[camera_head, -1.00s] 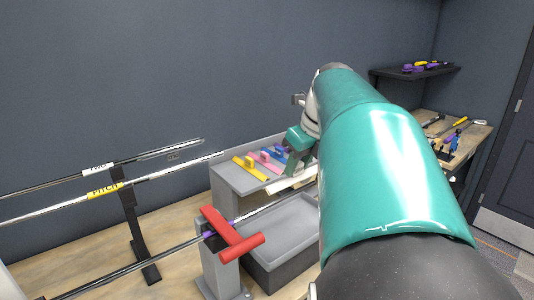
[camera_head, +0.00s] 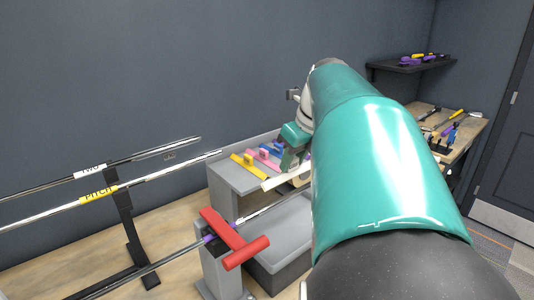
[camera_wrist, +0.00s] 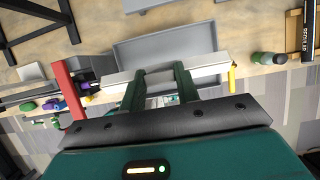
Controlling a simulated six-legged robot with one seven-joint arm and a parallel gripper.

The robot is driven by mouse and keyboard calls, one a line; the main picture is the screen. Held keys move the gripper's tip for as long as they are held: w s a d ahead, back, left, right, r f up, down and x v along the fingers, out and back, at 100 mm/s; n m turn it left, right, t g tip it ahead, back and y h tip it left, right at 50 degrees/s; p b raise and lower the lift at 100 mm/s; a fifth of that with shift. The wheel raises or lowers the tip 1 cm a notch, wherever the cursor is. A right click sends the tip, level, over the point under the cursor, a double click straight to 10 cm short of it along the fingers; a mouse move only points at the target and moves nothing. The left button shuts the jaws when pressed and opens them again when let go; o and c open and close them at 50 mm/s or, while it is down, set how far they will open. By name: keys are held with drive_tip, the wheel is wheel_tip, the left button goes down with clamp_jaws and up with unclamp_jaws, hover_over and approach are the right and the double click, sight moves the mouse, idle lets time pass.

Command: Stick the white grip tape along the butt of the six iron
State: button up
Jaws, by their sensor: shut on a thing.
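My gripper (camera_head: 291,158) is shut on the white grip tape (camera_wrist: 115,78), a long pale strip held crosswise at the fingertips in the wrist view. The tape's near end also shows in the head view (camera_head: 274,182), below the fingers. The six iron's shaft (camera_head: 172,256) lies in a clamp with a red T-handle (camera_head: 234,240). Its butt part (camera_head: 262,208) extends past the clamp over a grey tray, below the tape. In the wrist view the red handle (camera_wrist: 68,92) is left of the tape. My arm hides part of the tray and the shaft's far end.
The grey tray (camera_wrist: 165,45) stands on the wooden bench. A grey stand (camera_head: 228,178) behind it holds yellow (camera_head: 248,167), pink and blue strips with tabs. Two more shafts rest on a black rack (camera_head: 124,210) at left. A green bottle (camera_wrist: 268,58) stands at right.

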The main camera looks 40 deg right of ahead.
sight(295, 175)
drive_tip(key=shift+w+f, duration=0.1)
drive_tip(key=shift+f, duration=2.8)
drive_tip(key=shift+f, duration=0.3)
drive_tip(key=o, duration=1)
drive_tip(key=v, duration=1.3)
drive_tip(key=shift+r, duration=0.35)
